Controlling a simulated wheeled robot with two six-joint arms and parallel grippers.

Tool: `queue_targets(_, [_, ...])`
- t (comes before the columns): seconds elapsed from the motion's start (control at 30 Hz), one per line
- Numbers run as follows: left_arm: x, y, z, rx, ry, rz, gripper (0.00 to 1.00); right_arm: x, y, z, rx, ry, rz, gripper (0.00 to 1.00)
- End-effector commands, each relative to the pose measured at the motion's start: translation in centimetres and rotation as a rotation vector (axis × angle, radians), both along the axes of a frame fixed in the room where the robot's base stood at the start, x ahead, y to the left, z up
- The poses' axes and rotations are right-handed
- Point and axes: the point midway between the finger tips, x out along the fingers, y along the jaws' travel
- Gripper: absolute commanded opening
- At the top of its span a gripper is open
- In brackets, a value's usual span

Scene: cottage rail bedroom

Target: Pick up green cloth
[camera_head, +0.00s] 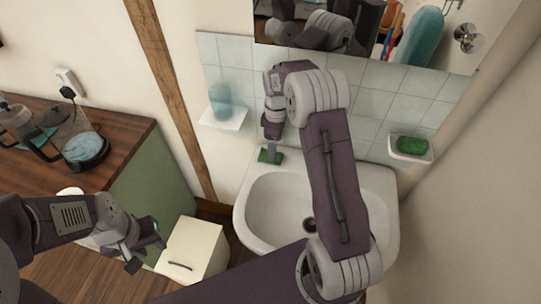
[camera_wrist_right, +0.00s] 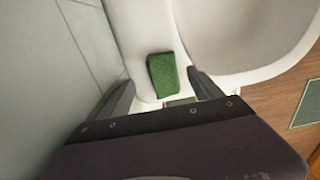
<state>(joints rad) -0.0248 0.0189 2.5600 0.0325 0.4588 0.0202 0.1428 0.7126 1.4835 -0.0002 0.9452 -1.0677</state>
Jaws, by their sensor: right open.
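A green cloth (camera_head: 265,157) lies on the back left corner of the white sink's rim (camera_head: 247,205). My right gripper (camera_head: 273,143) reaches down over it from above, hiding part of it in the head view. In the right wrist view the cloth (camera_wrist_right: 162,74) is a small folded green block on the white rim. It shows between the two spread fingers of the right gripper (camera_wrist_right: 160,80), which is open and empty; I cannot tell whether they touch it. My left gripper (camera_head: 146,250) is low at the left, away from the sink, and its finger gap is unclear.
A green block sits in a soap dish (camera_head: 410,157) on the right wall. A bluish cup (camera_head: 221,100) stands on a small shelf (camera_head: 222,119) left of the sink. A mirror hangs above. A wooden counter (camera_head: 125,130) with glass jugs and a cream cabinet (camera_head: 195,246) are at left.

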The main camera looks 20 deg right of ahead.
Motion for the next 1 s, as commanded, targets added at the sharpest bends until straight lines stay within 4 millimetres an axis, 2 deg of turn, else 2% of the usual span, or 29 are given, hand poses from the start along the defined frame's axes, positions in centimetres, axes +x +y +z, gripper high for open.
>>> queue_targets(0.3, [0.0, 0.0, 0.2, 0.000, 0.000, 0.000, 0.36, -0.1, 0.3, -4.8, 0.000, 0.002, -0.001, 0.75])
queue_targets(0.53, [0.0, 0.0, 0.2, 0.000, 0.000, 0.000, 0.36, -0.1, 0.3, -5.1, 0.001, 0.001, -0.001, 0.75])
queue_targets(0.57, [0.0, 0.0, 0.2, 0.000, 0.000, 0.000, 0.36, -0.1, 0.3, -5.1, 0.001, 0.001, -0.001, 0.72])
queue_targets(0.7, [0.0, 0.0, 0.2, 0.000, 0.000, 0.000, 0.36, -0.1, 0.3, -5.1, 0.000, 0.000, -0.001, 0.33])
queue_targets(0.8, [0.0, 0.0, 0.2, 0.000, 0.000, 0.000, 0.36, -0.1, 0.3, -5.1, 0.000, 0.000, -0.001, 0.10])
queue_targets(1.0, [0.0, 0.0, 0.2, 0.000, 0.000, 0.000, 0.36, 0.0, 0.3, -5.0, 0.000, 0.000, -0.001, 0.09])
